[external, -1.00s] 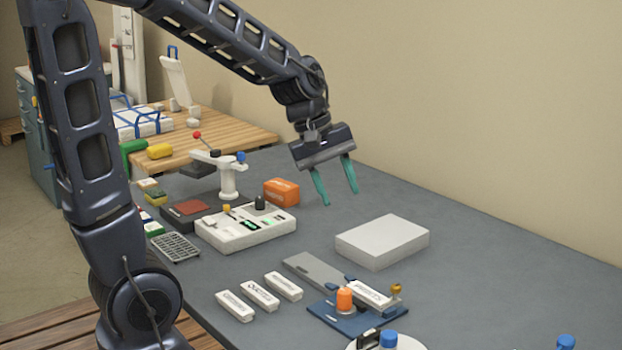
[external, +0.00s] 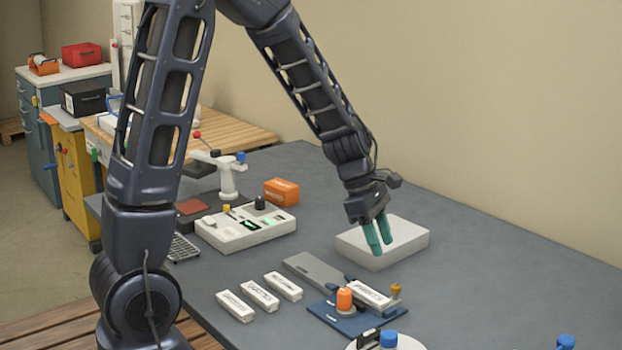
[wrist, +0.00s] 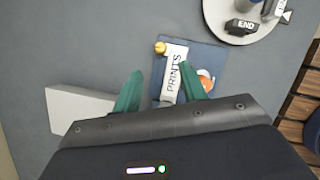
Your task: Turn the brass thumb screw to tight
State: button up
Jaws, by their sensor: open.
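The brass thumb screw (external: 396,290) stands at the right end of a blue fixture plate (external: 340,318), beside a white labelled block (external: 370,294). In the wrist view the brass screw (wrist: 160,47) sits at the plate's upper left corner, beside the block marked PRINTS (wrist: 174,75). My gripper (external: 378,236) is open and empty, with teal fingers pointing down. It is above and behind the fixture, in front of the grey-white slab, and apart from the screw. Whether the screw is tight cannot be told.
An orange knob (external: 344,298) stands on the plate near the screw. A grey-white slab (external: 400,232) lies behind the fixture. White blocks (external: 260,296) lie to its left. A round white stand (wrist: 240,14) with an END block is close by. Open table lies to the right.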

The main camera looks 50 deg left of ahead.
aim_at(396, 285)
jog(key=x, duration=0.9)
jog(key=shift+f, duration=0.15)
grip_shut()
